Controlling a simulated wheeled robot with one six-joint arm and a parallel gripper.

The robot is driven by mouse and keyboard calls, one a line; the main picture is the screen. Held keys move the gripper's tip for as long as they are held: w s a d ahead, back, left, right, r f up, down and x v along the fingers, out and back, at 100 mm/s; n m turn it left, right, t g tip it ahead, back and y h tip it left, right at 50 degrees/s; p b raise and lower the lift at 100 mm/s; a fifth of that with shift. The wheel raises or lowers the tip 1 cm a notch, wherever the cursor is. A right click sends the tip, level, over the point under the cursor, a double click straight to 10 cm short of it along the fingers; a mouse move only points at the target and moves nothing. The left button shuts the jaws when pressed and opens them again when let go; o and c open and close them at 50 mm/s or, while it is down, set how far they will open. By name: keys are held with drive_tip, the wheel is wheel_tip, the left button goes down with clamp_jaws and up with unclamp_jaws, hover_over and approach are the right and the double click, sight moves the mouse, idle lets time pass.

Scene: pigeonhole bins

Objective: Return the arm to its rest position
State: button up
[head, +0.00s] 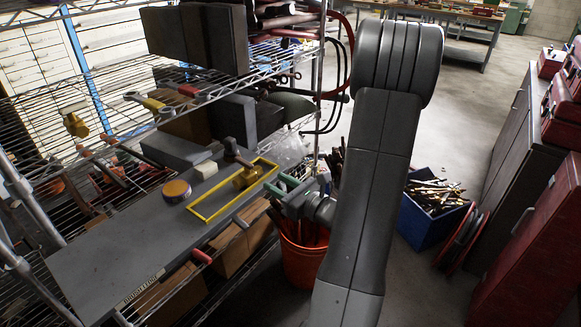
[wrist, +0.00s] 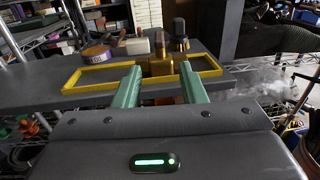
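My gripper (head: 281,188) is at the end of my arm, just off the right edge of a grey shelf board (head: 105,258). In the wrist view its two green fingers (wrist: 160,72) are apart, with nothing held between them. Beyond the fingertips lies a yellow rectangular frame (head: 205,213) on the board, also in the wrist view (wrist: 88,88). A brass-coloured piece (head: 246,178) sits within the frame's outline, and it shows between and beyond the fingers in the wrist view (wrist: 160,66). The fingers look clear of it.
On the board are an orange-topped round tin (head: 176,190), a whitish block (head: 205,170) and a dark upright piece (head: 234,152). Wire shelving surrounds it. An orange bucket (head: 303,258) stands below my gripper, a blue bin (head: 425,225) to the right. Floor beyond is open.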

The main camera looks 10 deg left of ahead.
sight(244, 161)
drive_tip(key=p+x, duration=0.2)
drive_tip(key=x, duration=1.2)
drive_tip(key=shift+d, duration=0.1)
drive_tip(key=shift+s+d, duration=0.1)
